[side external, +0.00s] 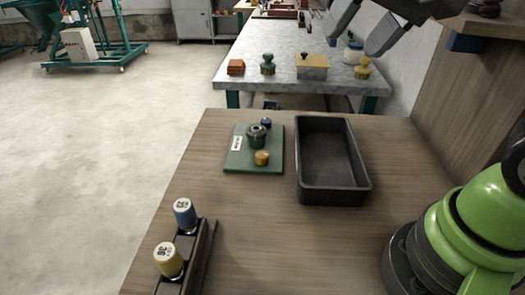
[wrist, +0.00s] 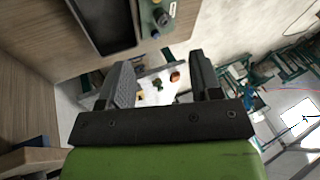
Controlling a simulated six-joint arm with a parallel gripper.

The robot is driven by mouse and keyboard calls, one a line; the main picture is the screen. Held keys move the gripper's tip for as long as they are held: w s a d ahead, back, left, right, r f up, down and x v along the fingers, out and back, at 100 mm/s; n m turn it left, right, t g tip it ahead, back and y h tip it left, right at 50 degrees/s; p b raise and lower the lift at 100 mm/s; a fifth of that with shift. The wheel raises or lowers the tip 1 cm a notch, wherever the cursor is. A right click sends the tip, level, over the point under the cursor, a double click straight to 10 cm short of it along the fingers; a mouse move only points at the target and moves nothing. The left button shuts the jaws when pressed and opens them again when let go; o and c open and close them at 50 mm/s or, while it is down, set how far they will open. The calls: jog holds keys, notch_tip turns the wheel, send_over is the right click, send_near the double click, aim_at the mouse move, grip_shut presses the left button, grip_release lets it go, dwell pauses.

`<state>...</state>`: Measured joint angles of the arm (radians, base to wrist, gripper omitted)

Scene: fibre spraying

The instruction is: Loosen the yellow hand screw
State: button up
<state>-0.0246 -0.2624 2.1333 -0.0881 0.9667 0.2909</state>
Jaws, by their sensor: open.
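The yellow hand screw (side external: 262,158) sits at the near right part of a green plate (side external: 240,161) on the wooden table. A dark round fitting (side external: 256,137) and a blue screw (side external: 266,123) stand behind it on the plate. My gripper (side external: 354,42) is at the top right of the side view, high above the table and well away from the yellow screw. In the wrist view my gripper (wrist: 160,65) has its two fingers wide apart with nothing between them. The plate (wrist: 146,17) is cut off at the wrist view's top edge; small parts on it are hard to tell apart there.
An empty black tray (side external: 333,192) stands right of the plate. A rear table (side external: 300,45) carries several small parts. The wood between plate and rack is clear.

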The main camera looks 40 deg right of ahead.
jog(key=w+f+m+g, duration=0.2)
jog(key=w+f, duration=0.1)
jog(key=w, duration=0.3)
jog(key=m+g+h, duration=0.2)
jog(key=m+g, duration=0.1)
jog(key=m, duration=0.2)
send_over(263, 154)
notch_tip(263, 154, down, 16)
notch_tip(263, 154, down, 11)
jog(key=shift+w+r, duration=0.1)
jog(key=c, duration=0.9)
